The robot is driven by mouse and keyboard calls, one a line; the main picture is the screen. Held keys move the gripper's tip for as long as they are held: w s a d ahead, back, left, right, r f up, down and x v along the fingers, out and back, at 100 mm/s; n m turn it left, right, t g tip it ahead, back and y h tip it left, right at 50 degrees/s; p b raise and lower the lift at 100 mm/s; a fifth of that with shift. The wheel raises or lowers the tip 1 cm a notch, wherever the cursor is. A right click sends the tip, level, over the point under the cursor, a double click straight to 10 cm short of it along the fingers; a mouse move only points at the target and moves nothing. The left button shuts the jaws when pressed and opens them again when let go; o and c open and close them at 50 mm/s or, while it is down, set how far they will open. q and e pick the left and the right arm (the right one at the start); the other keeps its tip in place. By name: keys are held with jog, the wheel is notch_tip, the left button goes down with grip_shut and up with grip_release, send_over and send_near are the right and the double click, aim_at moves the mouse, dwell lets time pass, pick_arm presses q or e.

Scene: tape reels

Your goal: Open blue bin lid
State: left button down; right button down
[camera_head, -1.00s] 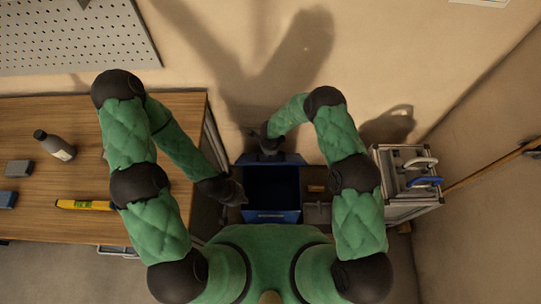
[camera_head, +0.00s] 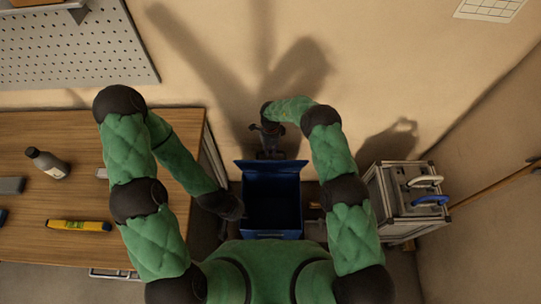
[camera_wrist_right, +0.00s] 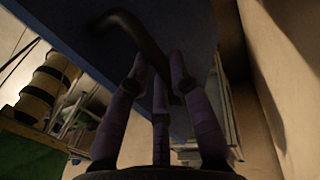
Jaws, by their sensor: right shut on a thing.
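The blue bin (camera_head: 244,212) stands against the wall, its dark inside open to view from above. Its blue lid (camera_head: 290,170) is swung up at the back, on the wall side. My right gripper (camera_head: 270,152) is at the lid's far edge. In the right wrist view its fingers (camera_wrist_right: 158,80) are closed around a dark curved handle (camera_wrist_right: 138,30) on the blue lid panel (camera_wrist_right: 196,35). My left gripper (camera_head: 233,210) is low beside the bin's left edge, and its fingers are too dark to read.
A wooden table (camera_head: 90,190) on the left holds a grey bottle (camera_head: 48,163) and a yellow tool (camera_head: 78,226). A metal case (camera_head: 405,200) with white and blue handles stands to the right. The wall is close behind the bin.

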jog(key=shift+w+f, duration=0.15)
jog(key=shift+f, duration=0.25)
jog(key=shift+g, duration=0.3)
jog(key=c, duration=1.3)
grip_release()
jog(key=shift+o, duration=1)
jog(key=shift+w, duration=0.25)
jog(key=shift+r, duration=0.2)
jog(key=v, duration=1.2)
